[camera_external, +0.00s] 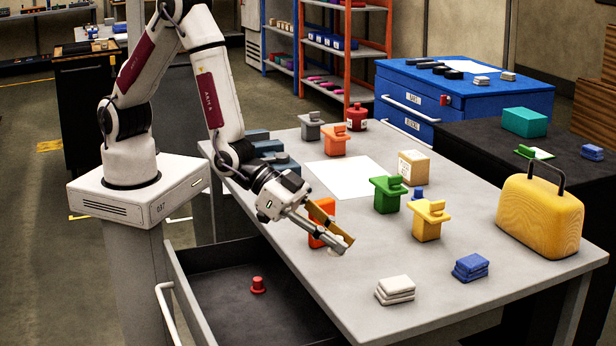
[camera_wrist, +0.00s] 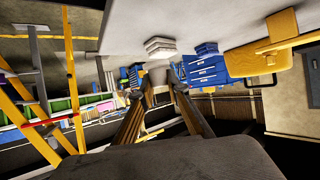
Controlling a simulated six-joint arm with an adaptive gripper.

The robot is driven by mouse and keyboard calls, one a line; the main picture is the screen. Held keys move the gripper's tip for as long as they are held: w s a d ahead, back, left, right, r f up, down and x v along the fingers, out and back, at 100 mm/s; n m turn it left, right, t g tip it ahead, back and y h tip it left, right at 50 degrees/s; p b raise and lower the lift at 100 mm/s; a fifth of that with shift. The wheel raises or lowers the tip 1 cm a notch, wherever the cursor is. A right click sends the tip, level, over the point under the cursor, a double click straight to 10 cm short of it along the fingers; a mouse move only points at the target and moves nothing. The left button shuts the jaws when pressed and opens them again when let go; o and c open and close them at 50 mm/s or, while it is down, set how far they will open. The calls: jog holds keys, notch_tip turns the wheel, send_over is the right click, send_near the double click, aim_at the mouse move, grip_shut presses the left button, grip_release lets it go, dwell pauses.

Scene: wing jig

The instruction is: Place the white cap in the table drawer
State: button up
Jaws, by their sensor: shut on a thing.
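The table drawer (camera_external: 218,292) is pulled open at the front left of the table, and a small red cap (camera_external: 258,285) lies inside it. My gripper (camera_external: 341,244) is above the tabletop near its left edge, to the right of the drawer, and tilted. It is shut on a small whitish piece, which I take to be the white cap (camera_external: 335,251), at its fingertips. In the wrist view the two fingers of my gripper (camera_wrist: 157,92) reach forward with a pale thing between their tips. Most of the cap is hidden by the fingers.
Green (camera_external: 387,194) and yellow (camera_external: 428,219) blocks stand to the right. White (camera_external: 395,291) and blue (camera_external: 470,267) stacks lie near the front edge. A yellow case (camera_external: 538,215) stands at the right. The drawer floor is mostly clear.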

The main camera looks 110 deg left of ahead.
jog(key=s+d+f, duration=0.5)
jog(key=s, duration=0.2)
jog(key=n+y, duration=0.5)
send_over(268, 309)
jog(key=shift+f+g, duration=0.3)
jog(key=shift+f, duration=0.05)
jog(key=shift+f, duration=0.1)
jog(key=shift+f, duration=6.85)
